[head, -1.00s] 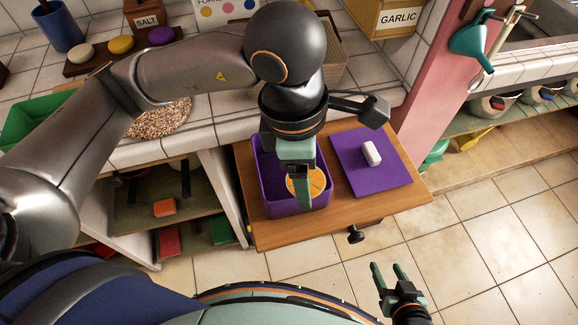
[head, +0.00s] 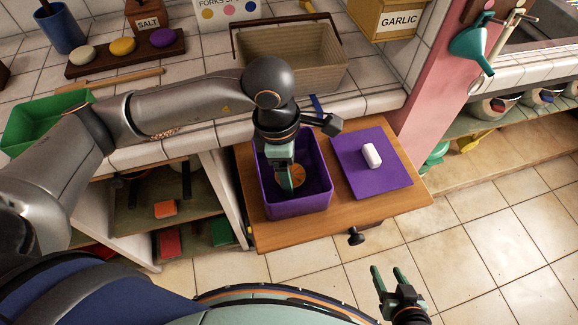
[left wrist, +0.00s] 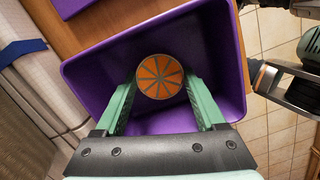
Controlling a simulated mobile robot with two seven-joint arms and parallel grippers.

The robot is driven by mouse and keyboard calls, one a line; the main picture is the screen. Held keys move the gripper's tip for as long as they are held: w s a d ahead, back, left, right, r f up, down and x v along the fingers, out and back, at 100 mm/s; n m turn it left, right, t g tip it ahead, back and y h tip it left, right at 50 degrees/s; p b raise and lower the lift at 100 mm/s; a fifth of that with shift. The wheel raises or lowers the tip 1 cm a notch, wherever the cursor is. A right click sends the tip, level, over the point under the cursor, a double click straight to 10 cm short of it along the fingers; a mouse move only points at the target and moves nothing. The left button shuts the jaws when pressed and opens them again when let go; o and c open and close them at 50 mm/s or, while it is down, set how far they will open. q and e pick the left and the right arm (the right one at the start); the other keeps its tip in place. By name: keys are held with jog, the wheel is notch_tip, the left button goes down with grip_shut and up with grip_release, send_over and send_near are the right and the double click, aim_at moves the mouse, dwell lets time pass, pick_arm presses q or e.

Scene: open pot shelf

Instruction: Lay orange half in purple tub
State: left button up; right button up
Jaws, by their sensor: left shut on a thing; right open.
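The purple tub (head: 312,208) stands on a pulled-out wooden board, and its inside fills much of the left wrist view (left wrist: 85,80). The orange half (head: 298,172) is inside the tub walls, cut face up. In the left wrist view the orange half (left wrist: 160,76) sits between the fingertips. My left gripper (head: 289,186) reaches down into the tub, shut on the orange half. Whether the fruit touches the tub floor I cannot tell. My right gripper (head: 388,272) is open and empty, low over the floor tiles.
A purple mat (head: 350,178) with a white block (head: 371,155) lies right of the tub on the wooden board (head: 395,212). A beige basket (head: 290,60) and a green tub (head: 40,125) stand on the tiled counter behind. A pink post (head: 435,85) rises at right.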

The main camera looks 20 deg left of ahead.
pick_arm(q)
jog(key=shift+f, duration=0.1)
jog(key=o, duration=1.3)
jog(key=r, duration=0.4)
jog(key=a+r, duration=0.1)
jog(key=r, duration=0.7)
jog(key=shift+s+a+r, duration=0.1)
jog(key=shift+s+a, duration=0.1)
